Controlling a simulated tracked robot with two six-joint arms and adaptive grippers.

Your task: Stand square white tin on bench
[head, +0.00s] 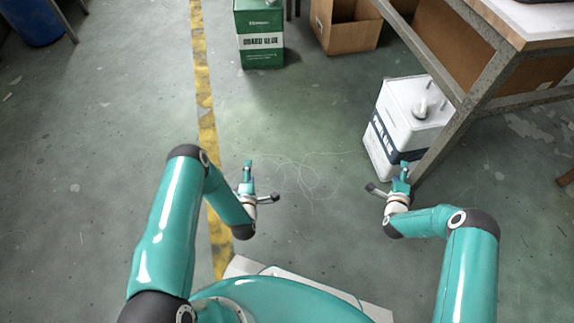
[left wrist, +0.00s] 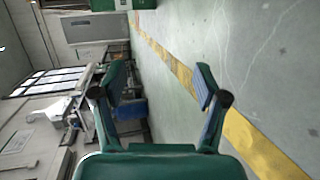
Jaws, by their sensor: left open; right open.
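A square white tin (head: 410,115) with a dark label band and a spout on top stands on the floor in the head view, at the right beside a bench leg. The bench (head: 545,45) shows at the top right, with a pale top and grey metal legs. My right gripper (head: 389,178) is open and empty, just in front of the tin's lower part in the picture; I cannot tell whether it touches. My left gripper (head: 260,180) is open and empty over the floor, left of the tin. It also shows in the left wrist view (left wrist: 160,85), with nothing between its fingers.
A green square tin (head: 259,50) stands on the floor at the top middle. An open cardboard box (head: 350,35) is right of it. A blue bin (head: 35,20) is at the top left. A yellow floor line (head: 203,85) runs along the left. The middle floor is clear.

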